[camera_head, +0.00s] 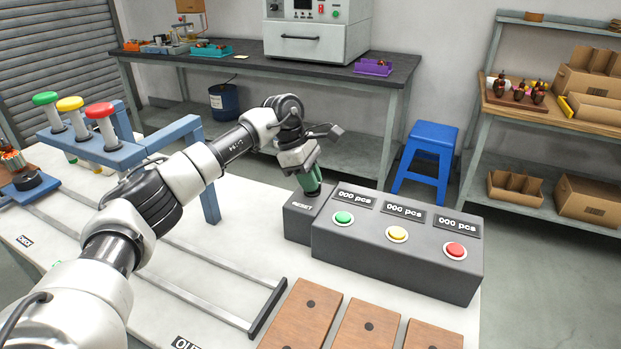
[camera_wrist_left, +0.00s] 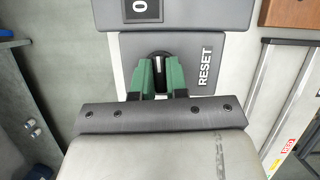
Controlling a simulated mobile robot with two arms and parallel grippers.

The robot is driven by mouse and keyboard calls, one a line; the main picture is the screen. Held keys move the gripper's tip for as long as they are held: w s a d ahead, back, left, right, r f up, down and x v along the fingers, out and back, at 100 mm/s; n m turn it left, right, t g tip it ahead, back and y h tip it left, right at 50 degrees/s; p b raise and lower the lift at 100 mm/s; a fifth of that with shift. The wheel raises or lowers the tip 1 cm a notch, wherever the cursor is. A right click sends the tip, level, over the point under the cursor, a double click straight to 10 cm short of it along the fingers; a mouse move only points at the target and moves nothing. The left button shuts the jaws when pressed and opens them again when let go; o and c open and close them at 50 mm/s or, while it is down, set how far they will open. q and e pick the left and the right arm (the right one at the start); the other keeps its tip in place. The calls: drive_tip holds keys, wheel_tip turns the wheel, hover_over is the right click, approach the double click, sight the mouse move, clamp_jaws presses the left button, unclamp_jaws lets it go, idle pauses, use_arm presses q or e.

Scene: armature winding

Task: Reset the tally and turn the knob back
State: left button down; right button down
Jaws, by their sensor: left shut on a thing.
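The dark grey reset box (camera_head: 297,222) stands at the left end of the tally box (camera_head: 388,258) on the white table. My left gripper (camera_head: 312,187) points down onto its top. In the left wrist view the green fingers (camera_wrist_left: 161,72) are shut on the black knob (camera_wrist_left: 161,56) beside the RESET lettering (camera_wrist_left: 205,66). The fingers hide most of the knob. The three tally displays (camera_head: 402,211) each read 000 pcs. Green (camera_head: 343,217), yellow (camera_head: 397,234) and red (camera_head: 455,250) buttons sit below them. My right gripper is not in view.
Wooden blocks (camera_head: 303,314) lie along the table's near edge. A blue frame (camera_head: 157,143) with green, yellow and red knobs stands at the left, beside metal rails (camera_head: 205,262). A blue stool (camera_head: 430,146), a rear bench (camera_head: 270,70) and shelves (camera_head: 547,113) stand beyond.

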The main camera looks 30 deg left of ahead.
use_arm(q)
drive_tip(key=shift+r, duration=0.1)
idle(0.3)
drive_tip(key=c, duration=1.1)
unclamp_jaws()
drive_tip(key=shift+c, duration=0.2)
drive_tip(key=v, duration=1)
drive_tip(key=shift+r, duration=0.35)
drive_tip(key=shift+a, duration=0.1)
